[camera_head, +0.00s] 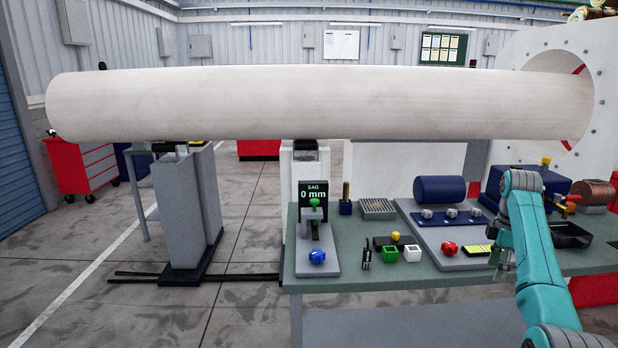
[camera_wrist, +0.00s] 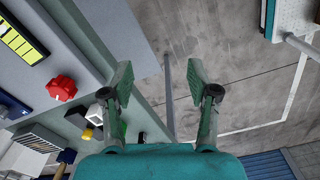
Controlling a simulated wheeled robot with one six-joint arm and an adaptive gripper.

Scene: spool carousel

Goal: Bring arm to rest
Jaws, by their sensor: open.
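My teal arm (camera_head: 536,245) reaches up over the right part of the workbench in the head view and bends near its top. My gripper (camera_wrist: 160,80) shows in the wrist view with its two green fingers spread wide apart. Nothing is between the fingers. Beyond them are the bench edge and the grey floor. In the head view the fingertips are hard to make out beside the arm.
The green workbench (camera_head: 350,275) carries a red knob (camera_head: 449,248), a blue knob (camera_head: 317,257), a blue cylinder (camera_head: 440,189) and several small blocks. A long pale spool (camera_head: 320,103) lies above, on grey stands (camera_head: 185,210). Floor at left is mostly clear.

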